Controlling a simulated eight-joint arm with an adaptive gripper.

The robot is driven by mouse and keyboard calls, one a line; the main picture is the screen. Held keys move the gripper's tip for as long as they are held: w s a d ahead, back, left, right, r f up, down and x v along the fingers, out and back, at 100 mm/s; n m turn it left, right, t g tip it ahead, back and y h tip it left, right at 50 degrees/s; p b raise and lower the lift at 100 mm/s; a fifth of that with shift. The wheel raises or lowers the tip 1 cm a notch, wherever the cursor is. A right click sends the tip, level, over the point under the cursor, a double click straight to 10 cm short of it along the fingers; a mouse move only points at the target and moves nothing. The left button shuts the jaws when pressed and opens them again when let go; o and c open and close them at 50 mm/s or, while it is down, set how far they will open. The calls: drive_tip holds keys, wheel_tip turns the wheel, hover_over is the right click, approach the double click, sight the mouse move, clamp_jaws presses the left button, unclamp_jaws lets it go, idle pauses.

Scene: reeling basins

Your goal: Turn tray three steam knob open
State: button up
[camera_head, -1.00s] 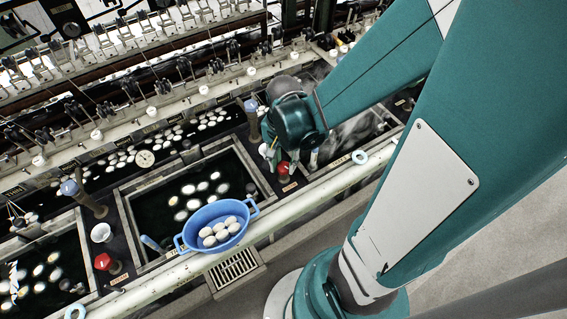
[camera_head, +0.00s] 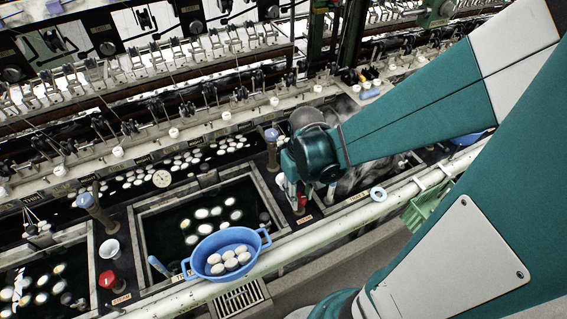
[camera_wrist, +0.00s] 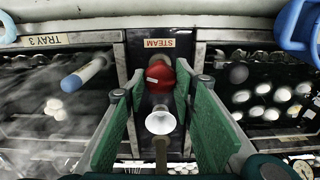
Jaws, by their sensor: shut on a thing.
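The red steam knob (camera_wrist: 161,76) sits below the STEAM label (camera_wrist: 160,43) in the wrist view, with a white mark on its left side. My gripper (camera_wrist: 160,84) has a green-padded finger on each side of it and is shut on the knob. In the head view, part of the red knob (camera_head: 302,203) shows beside my gripper (camera_head: 292,196), which is mostly hidden by my wrist. The TRAY 3 label (camera_wrist: 36,41) is at upper left of the wrist view. The knob's exact angle cannot be told.
A white cup (camera_wrist: 161,121) stands between my fingers, behind the knob. A blue-handled tool (camera_wrist: 85,74) lies to the left over the steaming basin. A blue colander (camera_head: 205,272) with white cocoons and another red knob (camera_head: 108,280) are left in the head view.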

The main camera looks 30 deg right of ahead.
sight(300, 198)
drive_tip(key=shift+n, duration=1.3)
drive_tip(key=o, duration=0.9)
drive_tip(key=shift+r, duration=0.2)
drive_tip(key=shift+r, duration=5.8)
drive_tip(key=shift+a+r, duration=0.1)
drive_tip(key=shift+r, duration=0.05)
